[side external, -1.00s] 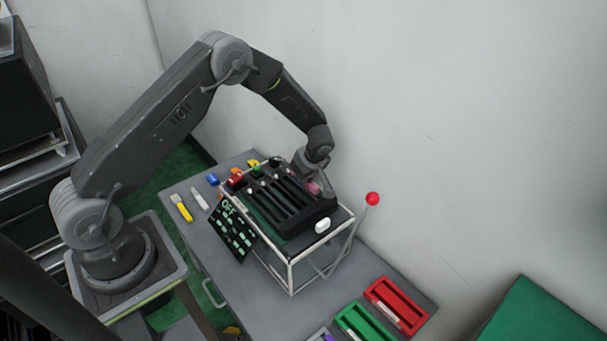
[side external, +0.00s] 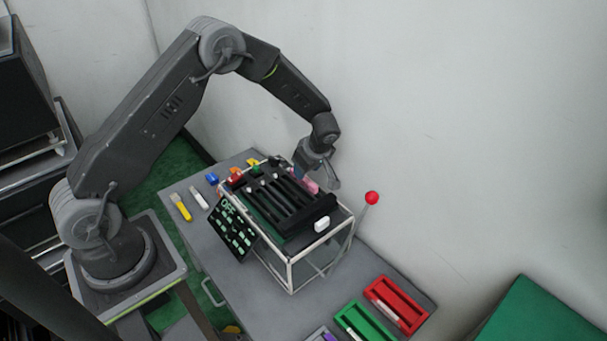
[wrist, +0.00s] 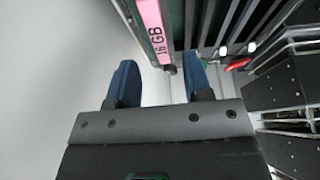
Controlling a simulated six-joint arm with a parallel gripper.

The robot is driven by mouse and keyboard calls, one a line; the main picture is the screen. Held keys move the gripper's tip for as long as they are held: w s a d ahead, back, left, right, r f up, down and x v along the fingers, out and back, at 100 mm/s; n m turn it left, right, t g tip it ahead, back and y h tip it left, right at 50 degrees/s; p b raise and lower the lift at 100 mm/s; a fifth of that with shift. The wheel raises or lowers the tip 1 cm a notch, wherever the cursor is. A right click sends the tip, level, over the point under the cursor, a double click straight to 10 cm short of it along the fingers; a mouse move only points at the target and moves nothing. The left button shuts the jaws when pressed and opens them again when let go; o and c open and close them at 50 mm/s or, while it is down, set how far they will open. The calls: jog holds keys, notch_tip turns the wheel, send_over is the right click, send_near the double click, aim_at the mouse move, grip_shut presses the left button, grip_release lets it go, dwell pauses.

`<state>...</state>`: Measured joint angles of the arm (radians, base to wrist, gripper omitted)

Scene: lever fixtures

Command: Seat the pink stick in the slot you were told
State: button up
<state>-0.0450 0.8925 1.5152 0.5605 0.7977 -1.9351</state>
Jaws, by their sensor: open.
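The pink stick (side external: 311,186), marked "16 GB" where it shows in the wrist view (wrist: 154,28), lies lengthwise along the wall-side edge of the black slotted block (side external: 291,214). It is parallel to the block's dark slots. I cannot tell how deep it sits. My gripper (side external: 316,177) is above that edge of the block. In the wrist view my gripper (wrist: 160,80) has its two blue fingers wide apart with nothing between them. The near end of the pink stick lies just beyond the fingertips, apart from both.
The block stands on a white wire frame (side external: 291,274) with a panel (side external: 232,229) on its left. A red-ball lever (side external: 372,198) rises at its right. Red (side external: 411,315) and green (side external: 347,319) trays lie at the front right. Small coloured pieces lie behind the block.

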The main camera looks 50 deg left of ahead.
jog(key=v, duration=0.9)
jog(key=shift+r, duration=0.1)
jog(key=s+d+r+m+t+h, duration=0.1)
jog(key=s+d+r+m, duration=0.1)
jog(key=s+r+m, duration=0.45)
jog(key=s+d+r+m+t+h, duration=0.1)
jog(key=s+r+m+t, duration=0.15)
jog(key=s+r, duration=0.65)
jog(key=s+d+r+m+t+h, duration=0.1)
jog(key=s+r+m, duration=0.1)
jog(key=s+m, duration=0.2)
jog(key=s+d+r+m+t+h, duration=0.1)
jog(key=s+d+r+m, duration=0.1)
jog(key=s+m, duration=0.3)
jog(key=s, duration=0.3)
jog(key=shift+s+r, duration=0.3)
jog(key=shift+r, duration=0.1)
